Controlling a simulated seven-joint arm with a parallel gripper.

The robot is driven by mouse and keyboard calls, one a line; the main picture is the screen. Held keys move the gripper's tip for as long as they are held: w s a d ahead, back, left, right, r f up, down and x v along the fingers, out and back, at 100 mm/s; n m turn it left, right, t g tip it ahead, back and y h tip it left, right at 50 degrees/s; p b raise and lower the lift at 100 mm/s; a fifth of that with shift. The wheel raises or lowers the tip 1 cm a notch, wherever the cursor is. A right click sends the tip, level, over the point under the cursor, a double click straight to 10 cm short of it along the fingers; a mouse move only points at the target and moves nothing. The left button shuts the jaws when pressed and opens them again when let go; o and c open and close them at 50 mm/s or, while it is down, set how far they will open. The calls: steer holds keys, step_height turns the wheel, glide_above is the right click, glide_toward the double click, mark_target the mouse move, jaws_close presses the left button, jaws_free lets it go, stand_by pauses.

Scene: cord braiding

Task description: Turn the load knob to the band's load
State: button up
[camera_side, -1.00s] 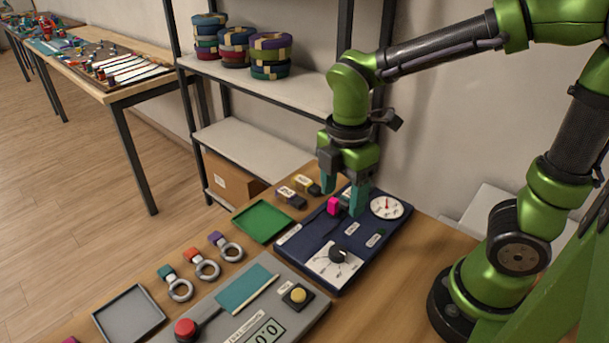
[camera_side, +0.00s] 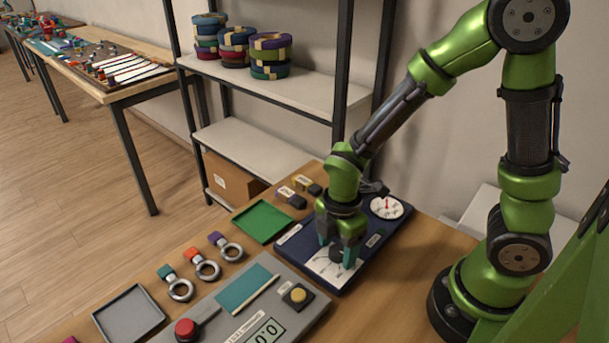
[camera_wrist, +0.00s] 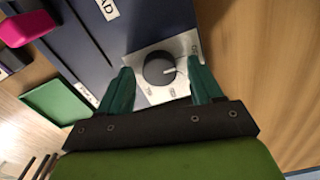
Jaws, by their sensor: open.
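The load knob (camera_wrist: 159,69) is a round black knob with a light pointer mark, on a white dial plate (camera_wrist: 183,47) with printed marks. In the wrist view the pointer is toward the right of the picture. My gripper (camera_wrist: 160,90) is open, with one teal finger on each side of the knob; I cannot tell whether they touch it. In the side view my gripper (camera_side: 340,258) is low over the dial plate (camera_side: 322,268) on the dark blue panel (camera_side: 375,248), and its fingers largely hide the knob. I cannot identify the band in these views.
A round gauge (camera_side: 386,207) is at the panel's far right. A magenta part (camera_wrist: 27,27) shows in the wrist view. A green tray (camera_side: 263,222) lies left of the panel. A grey console (camera_side: 225,322) with a red button (camera_side: 186,329) and a yellow button (camera_side: 298,294) is in front.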

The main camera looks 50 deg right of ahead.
steer(key=c, duration=1.1)
steer(key=shift+o, duration=0.2)
